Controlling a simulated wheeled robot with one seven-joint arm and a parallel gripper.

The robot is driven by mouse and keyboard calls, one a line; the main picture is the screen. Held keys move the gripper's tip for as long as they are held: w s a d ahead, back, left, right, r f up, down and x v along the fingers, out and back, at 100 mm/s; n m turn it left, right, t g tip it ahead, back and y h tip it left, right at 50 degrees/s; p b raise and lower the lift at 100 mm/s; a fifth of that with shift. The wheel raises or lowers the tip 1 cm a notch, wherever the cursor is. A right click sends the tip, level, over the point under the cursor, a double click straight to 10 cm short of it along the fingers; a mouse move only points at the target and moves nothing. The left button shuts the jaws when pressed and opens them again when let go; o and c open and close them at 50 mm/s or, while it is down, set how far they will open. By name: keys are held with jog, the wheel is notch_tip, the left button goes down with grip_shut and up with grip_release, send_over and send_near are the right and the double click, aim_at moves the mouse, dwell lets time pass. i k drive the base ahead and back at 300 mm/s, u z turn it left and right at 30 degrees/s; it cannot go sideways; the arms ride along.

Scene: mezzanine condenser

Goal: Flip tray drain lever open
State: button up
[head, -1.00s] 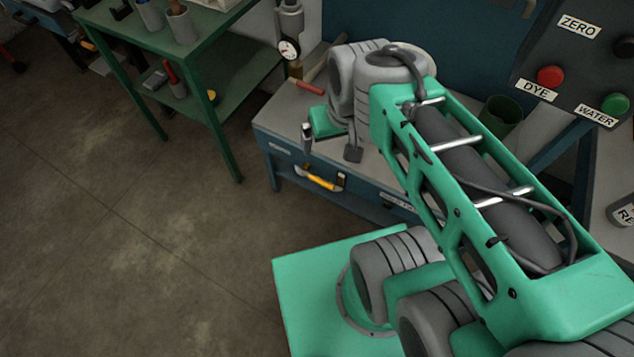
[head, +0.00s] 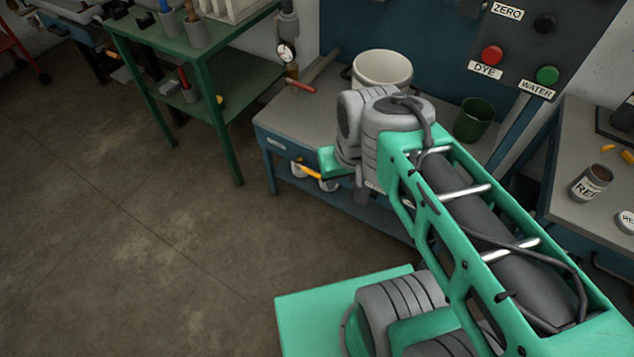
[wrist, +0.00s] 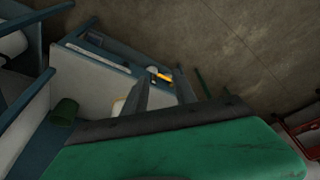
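The lever shows as a yellow-orange handle (head: 310,173) on the front of the blue bench. It also shows in the wrist view (wrist: 165,79), small and beyond the fingertips, within the gap between them. Which way the lever is set is too small to tell. My gripper (wrist: 161,84) is open, its two dark fingers apart with nothing held. In the head view its green body (head: 331,162) hangs at the bench front, just right of the lever. It looks apart from the lever. One finger is mostly hidden in that view.
A green shelf table (head: 236,104) stands left. A button panel (head: 537,45) and a side bench (head: 577,205) are right. Open floor (head: 150,240) lies left.

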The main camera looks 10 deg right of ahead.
aim_at(306, 169)
jog(key=u, duration=0.35)
jog(key=i, duration=0.35)
jog(key=u, duration=0.9)
jog(key=i, duration=0.9)
jog(key=z, duration=0.05)
